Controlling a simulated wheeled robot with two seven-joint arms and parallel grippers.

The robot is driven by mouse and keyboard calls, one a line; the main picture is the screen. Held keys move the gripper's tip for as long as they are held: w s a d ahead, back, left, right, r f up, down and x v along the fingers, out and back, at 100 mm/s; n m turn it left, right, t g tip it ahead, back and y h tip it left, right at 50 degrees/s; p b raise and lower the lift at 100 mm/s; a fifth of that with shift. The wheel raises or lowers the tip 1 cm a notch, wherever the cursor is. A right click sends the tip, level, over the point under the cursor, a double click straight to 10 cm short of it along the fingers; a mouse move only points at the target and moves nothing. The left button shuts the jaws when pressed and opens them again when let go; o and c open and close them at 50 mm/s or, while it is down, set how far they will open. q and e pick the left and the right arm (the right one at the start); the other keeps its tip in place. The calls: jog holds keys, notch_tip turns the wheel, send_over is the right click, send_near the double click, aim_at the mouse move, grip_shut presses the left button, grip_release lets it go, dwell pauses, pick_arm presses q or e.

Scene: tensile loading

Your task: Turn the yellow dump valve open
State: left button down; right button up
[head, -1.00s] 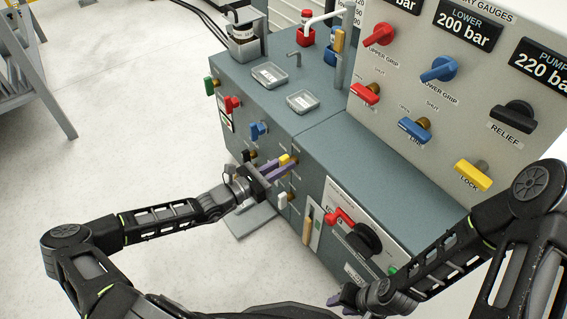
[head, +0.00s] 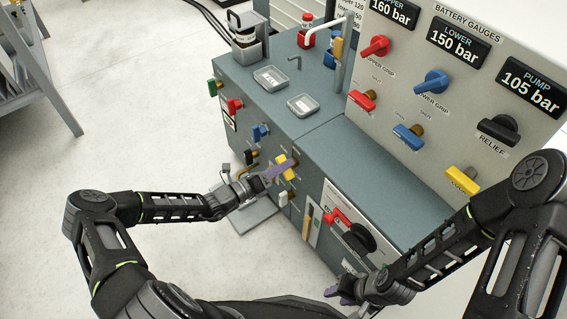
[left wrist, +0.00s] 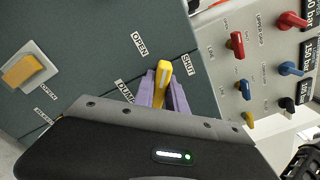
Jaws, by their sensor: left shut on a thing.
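The yellow dump valve handle (head: 283,162) is on the front face of the grey cabinet (head: 240,120). My left gripper (head: 277,171) is shut on it, with purple fingers on either side. In the left wrist view the handle (left wrist: 161,75) stands between the fingers (left wrist: 162,92), near the printed words OPEN, SHUT and a partly covered DUMP. Its tip is nearer to SHUT than to OPEN in that view. My right gripper (head: 342,291) hangs low in front of the cabinet, away from the valve; its fingers are too small to judge.
Green (head: 214,88), red (head: 234,106) and blue (head: 261,132) handles stick out left of the dump valve. A white handle (head: 283,199) is just below it. The gauge panel (head: 440,110) reads upper 160, lower 150 and pump 105 bar. Open floor lies left.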

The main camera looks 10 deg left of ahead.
pick_arm(q)
jog(key=n, duration=0.3)
jog(key=shift+a+f+n, duration=0.1)
jog(key=shift+n, duration=0.3)
jog(key=n, duration=0.4)
jog(key=shift+w+f, duration=0.1)
jog(key=shift+f, duration=0.05)
jog(key=c, duration=1.4)
grip_release()
jog(key=shift+o, duration=0.2)
jog(key=v, duration=0.8)
jog(key=shift+p, duration=0.45)
